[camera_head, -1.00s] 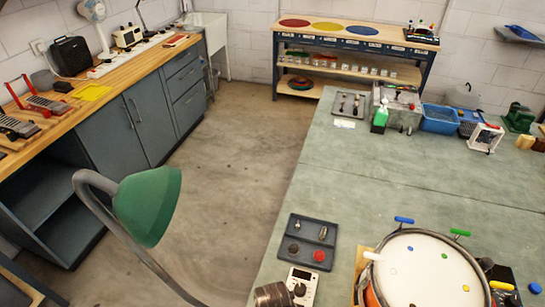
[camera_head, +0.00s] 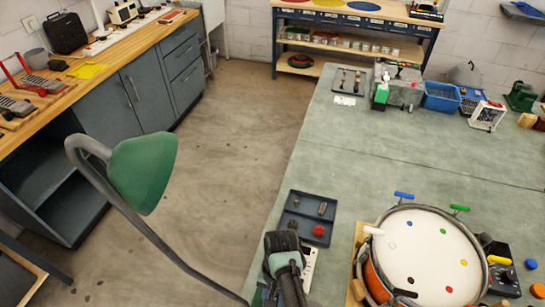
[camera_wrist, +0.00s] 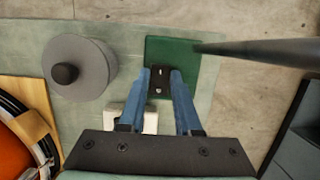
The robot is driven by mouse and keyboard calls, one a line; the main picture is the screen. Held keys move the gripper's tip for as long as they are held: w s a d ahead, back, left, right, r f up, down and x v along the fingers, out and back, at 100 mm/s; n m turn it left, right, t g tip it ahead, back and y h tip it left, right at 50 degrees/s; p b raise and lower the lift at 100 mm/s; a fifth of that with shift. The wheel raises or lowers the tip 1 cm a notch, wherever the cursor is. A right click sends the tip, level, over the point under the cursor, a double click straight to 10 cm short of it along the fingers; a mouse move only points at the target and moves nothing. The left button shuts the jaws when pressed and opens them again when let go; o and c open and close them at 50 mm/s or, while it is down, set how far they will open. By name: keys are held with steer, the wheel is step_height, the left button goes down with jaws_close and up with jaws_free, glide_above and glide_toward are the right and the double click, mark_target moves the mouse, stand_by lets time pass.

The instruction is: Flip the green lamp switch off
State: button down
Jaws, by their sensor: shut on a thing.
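The green lamp has a green shade (camera_head: 143,172) on a grey bent stem at the left of the head view. Its green square base (camera_wrist: 188,50) shows in the wrist view, with the stem crossing to the right. A black switch plate (camera_wrist: 160,72) with small light marks sits on the base. My gripper (camera_wrist: 161,76) has its two blue fingers at either side of this switch, shut on it. The fingers partly hide the switch, so its lever position cannot be told. In the head view my dark wrist covers the switch and most of the base.
A grey round thing with a black knob (camera_wrist: 75,62) stands left of my fingers. A white box (camera_wrist: 150,122) is partly under them. A dark tray (camera_head: 306,217) and a drum (camera_head: 425,245) are nearby.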

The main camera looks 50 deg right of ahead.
stand_by(0.3)
steer(key=c, duration=0.6)
jaws_free()
steer(key=p+v, duration=0.1)
steer(key=v, duration=1.2)
steer(key=shift+d, duration=0.25)
steer(key=shift+w+f, duration=0.1)
steer(key=shift+f, duration=0.05)
